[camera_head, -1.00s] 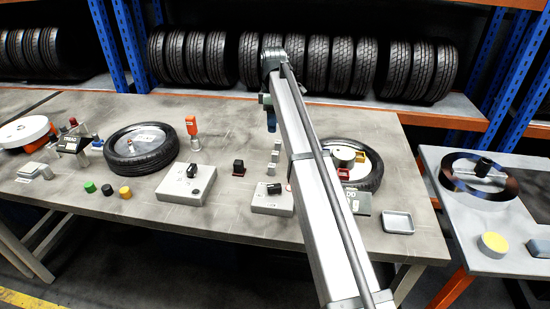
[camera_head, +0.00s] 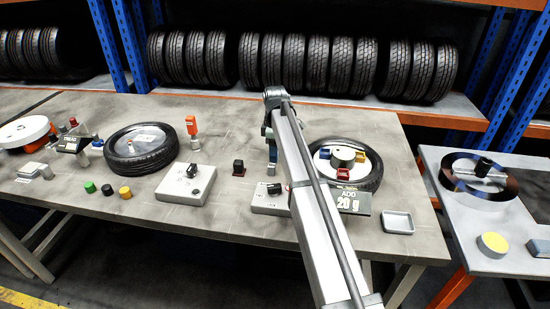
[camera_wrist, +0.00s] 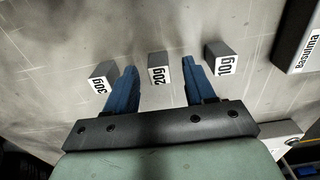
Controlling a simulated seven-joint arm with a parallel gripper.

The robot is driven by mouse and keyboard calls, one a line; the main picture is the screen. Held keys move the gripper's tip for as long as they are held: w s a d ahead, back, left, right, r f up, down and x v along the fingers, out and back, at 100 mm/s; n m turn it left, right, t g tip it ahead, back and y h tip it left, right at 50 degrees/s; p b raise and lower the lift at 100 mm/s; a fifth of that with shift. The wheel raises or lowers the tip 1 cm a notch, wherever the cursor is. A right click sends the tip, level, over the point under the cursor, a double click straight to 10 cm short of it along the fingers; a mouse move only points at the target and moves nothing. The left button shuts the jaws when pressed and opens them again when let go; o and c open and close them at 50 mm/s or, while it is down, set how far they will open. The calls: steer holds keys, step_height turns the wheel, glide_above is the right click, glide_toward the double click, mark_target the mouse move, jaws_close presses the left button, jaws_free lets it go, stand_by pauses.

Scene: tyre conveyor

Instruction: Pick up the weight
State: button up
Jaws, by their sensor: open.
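Three small grey weights stand in a row in the wrist view, labelled 30g (camera_wrist: 103,76), 20g (camera_wrist: 159,68) and 10g (camera_wrist: 221,58). My gripper (camera_wrist: 160,75) is open, with a blue finger on each side of the 20g weight in the picture. I cannot tell whether the fingertips are level with it or still above it; no contact shows. The 30g weight is left of the left finger and the 10g weight right of the right finger. In the head view my gripper (camera_head: 271,160) hides the weights. A sign (camera_head: 352,201) reads "ADD 20 g".
A tyre (camera_head: 366,181) with coloured blocks on its hub lies right of my arm. A grey box with a black knob (camera_head: 186,184) and another tyre (camera_head: 142,150) are to the left. A small black block (camera_head: 239,167) stands near my gripper. A shallow tray (camera_head: 398,222) lies at the front right.

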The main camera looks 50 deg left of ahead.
steer(key=shift+f, duration=0.7)
jaws_close()
